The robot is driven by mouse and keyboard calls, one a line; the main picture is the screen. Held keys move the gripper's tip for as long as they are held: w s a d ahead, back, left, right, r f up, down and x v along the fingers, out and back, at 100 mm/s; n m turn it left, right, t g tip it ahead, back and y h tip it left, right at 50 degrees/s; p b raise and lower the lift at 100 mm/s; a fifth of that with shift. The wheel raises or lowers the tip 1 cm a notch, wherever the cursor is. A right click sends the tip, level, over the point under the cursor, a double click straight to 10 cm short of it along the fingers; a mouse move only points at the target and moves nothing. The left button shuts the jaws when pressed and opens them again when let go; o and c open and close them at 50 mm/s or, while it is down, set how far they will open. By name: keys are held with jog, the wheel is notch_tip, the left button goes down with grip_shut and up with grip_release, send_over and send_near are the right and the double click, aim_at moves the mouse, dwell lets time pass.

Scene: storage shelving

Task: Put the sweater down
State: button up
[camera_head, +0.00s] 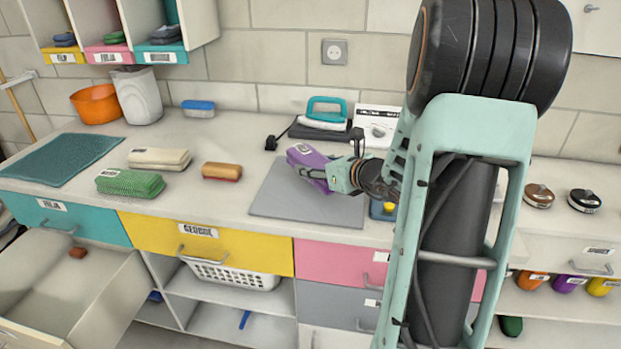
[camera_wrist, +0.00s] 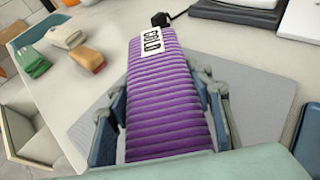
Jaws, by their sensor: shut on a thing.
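A folded purple ribbed sweater (camera_head: 310,167) with a white label is held over the grey mat on the counter. In the wrist view the sweater (camera_wrist: 160,95) fills the middle, and its label reads "COLD". My gripper (camera_head: 334,176) is shut on it, with one finger on each side. The grey mat (camera_head: 290,203) lies flat on the counter under the sweater. Whether the sweater touches the mat is hard to tell. My arm hides part of the counter to the right of the mat.
An open drawer (camera_head: 75,290) juts out at lower left. The mat's front part is clear.

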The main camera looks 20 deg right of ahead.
aim_at(314, 186)
jog(key=shift+w+f, duration=0.45)
jog(key=shift+f, duration=0.05)
jog(key=shift+w+f+b, duration=0.1)
jog(key=shift+f+b, duration=0.25)
jog(key=shift+f, duration=1.25)
jog(key=shift+f, duration=0.1)
jog(key=shift+f, duration=0.1)
jog(key=o, duration=1.4)
